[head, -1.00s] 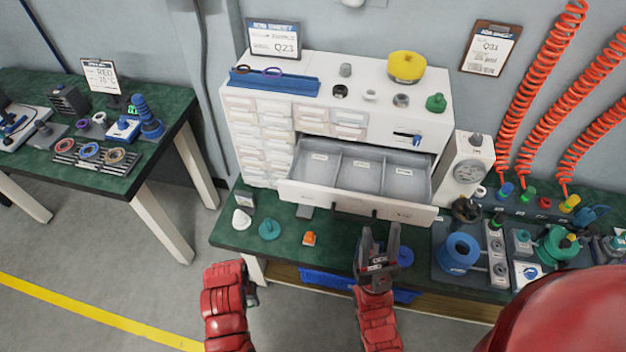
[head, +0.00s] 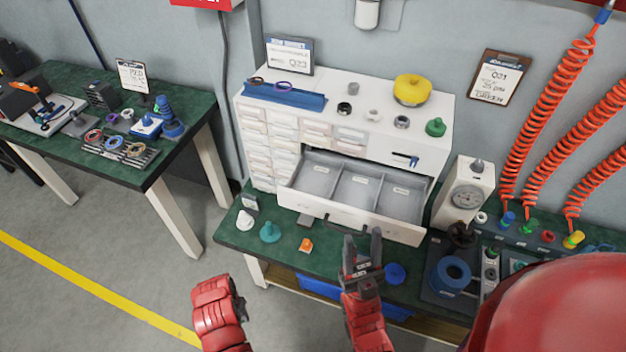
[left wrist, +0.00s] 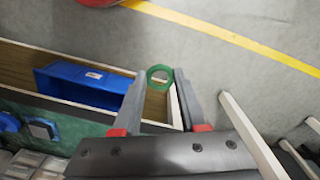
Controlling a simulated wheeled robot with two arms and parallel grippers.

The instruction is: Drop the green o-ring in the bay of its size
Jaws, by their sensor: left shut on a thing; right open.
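The green o-ring (left wrist: 169,77) is held between the fingertips of my left gripper (left wrist: 160,80) in the left wrist view, above the floor and beside the bench's lower shelf. In the head view my left arm is at the lower left; its fingers and the ring are not clearly visible there. The open drawer (head: 318,212) of the white cabinet has three bays (head: 357,192) side by side, each with a small label too small to read. The bays look empty. My right gripper (head: 362,245) is open and empty, in front of the drawer's front edge.
The white cabinet (head: 345,112) carries a blue rack (head: 285,96) with rings and several small parts. A white cone, a teal part (head: 270,232) and an orange part (head: 306,245) stand on the green bench before the drawer. A dial gauge (head: 466,197) stands right of it.

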